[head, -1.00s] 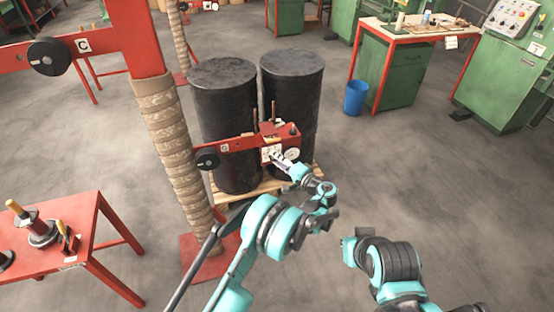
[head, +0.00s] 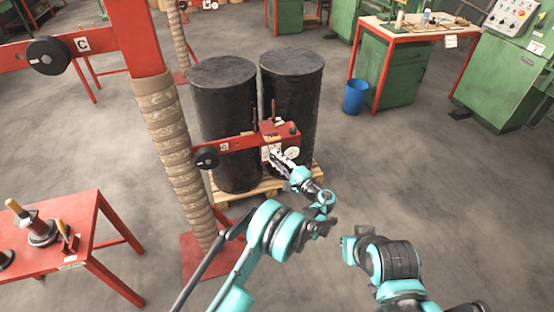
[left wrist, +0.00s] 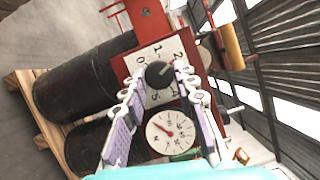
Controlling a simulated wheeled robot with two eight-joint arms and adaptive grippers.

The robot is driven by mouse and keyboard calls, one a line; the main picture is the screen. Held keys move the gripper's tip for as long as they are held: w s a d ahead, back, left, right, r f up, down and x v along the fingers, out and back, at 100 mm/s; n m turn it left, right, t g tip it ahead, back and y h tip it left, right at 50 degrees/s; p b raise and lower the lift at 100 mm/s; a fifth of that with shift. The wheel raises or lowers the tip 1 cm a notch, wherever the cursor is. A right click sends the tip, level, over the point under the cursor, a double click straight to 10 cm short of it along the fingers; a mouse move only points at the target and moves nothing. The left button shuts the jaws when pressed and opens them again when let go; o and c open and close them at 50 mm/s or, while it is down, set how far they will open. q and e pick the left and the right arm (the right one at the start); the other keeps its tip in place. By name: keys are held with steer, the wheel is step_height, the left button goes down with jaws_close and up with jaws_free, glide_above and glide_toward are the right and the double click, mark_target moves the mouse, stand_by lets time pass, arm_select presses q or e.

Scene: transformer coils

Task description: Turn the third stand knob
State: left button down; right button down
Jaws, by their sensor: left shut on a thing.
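The dark round knob (left wrist: 159,74) sits on a white plate with printed figures (left wrist: 143,61) on a red stand box (left wrist: 117,66). In the left wrist view the two pale fingers of my left gripper (left wrist: 159,75) are on either side of the knob, shut on it. In the head view my left gripper (head: 277,163) is at the front of the red box (head: 284,131) at the end of the stand's red arm and hides the knob. A white round gauge with a red needle (left wrist: 170,131) is beside the knob. My right arm shows at lower right; its gripper is not seen.
Two black drums (head: 226,120) stand on a wooden pallet (head: 240,193) behind the box. A rope-wrapped red column (head: 176,165) stands left of my left arm. A red table (head: 84,233) is at left, a blue bin (head: 355,97) at back. Floor at right is clear.

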arm_select(q)
steer(key=c, duration=1.4)
jaws_free()
steer(key=shift+c, duration=0.2)
steer(key=v, duration=1.2)
